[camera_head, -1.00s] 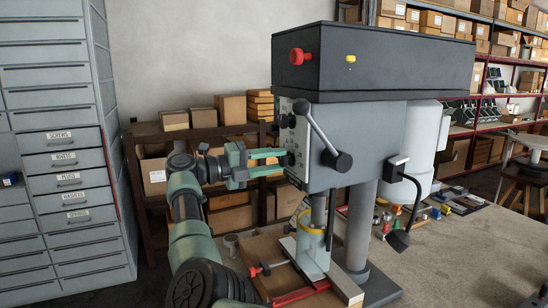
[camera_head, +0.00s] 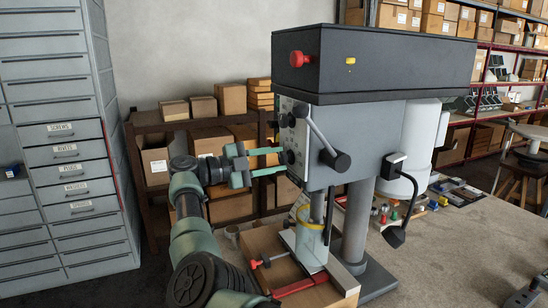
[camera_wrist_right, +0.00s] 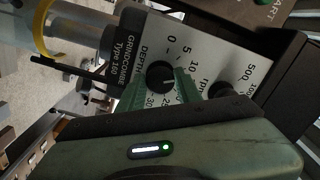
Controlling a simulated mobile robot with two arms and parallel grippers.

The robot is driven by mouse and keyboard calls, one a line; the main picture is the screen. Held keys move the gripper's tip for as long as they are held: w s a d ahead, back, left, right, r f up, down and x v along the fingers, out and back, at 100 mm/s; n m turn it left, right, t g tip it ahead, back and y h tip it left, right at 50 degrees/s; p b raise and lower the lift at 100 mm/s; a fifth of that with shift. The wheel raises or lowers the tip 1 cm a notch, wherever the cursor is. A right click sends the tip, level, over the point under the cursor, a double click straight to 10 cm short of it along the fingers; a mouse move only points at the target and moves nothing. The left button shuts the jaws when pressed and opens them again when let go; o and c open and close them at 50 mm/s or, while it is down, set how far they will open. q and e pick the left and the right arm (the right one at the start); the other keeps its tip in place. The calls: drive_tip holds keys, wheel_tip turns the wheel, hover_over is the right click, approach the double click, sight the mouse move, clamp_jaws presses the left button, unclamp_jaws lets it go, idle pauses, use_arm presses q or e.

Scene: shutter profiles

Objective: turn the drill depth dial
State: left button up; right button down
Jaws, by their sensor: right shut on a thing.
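The drill press (camera_head: 370,140) stands on the workbench with its control panel facing left. The depth dial (camera_wrist_right: 160,74) is a round black knob on the white panel, beside the word DEPTH and a printed number scale. My right gripper (camera_head: 284,161) reaches in from the left, level with the panel. Its green fingers (camera_wrist_right: 172,92) are shut on the depth dial in the right wrist view. The fingers and wrist hide part of the scale, so I cannot tell the exact setting. My left gripper is not in view.
A second black knob (camera_wrist_right: 221,91) sits close beside the dial. The feed lever (camera_head: 322,138) sticks out just right of my gripper. A grey drawer cabinet (camera_head: 65,150) stands at the left.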

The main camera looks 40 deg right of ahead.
drive_tip(key=shift+n, duration=0.3)
drive_tip(key=c, duration=1)
unclamp_jaws()
drive_tip(key=shift+w, duration=0.1)
drive_tip(key=shift+a+f, duration=0.1)
drive_tip(key=shift+w+a, duration=0.1)
drive_tip(key=shift+a, duration=0.1)
drive_tip(key=b+v, duration=0.3)
drive_tip(key=v, duration=0.4)
drive_tip(key=shift+a+b, duration=0.1)
drive_tip(key=shift+b, duration=0.25)
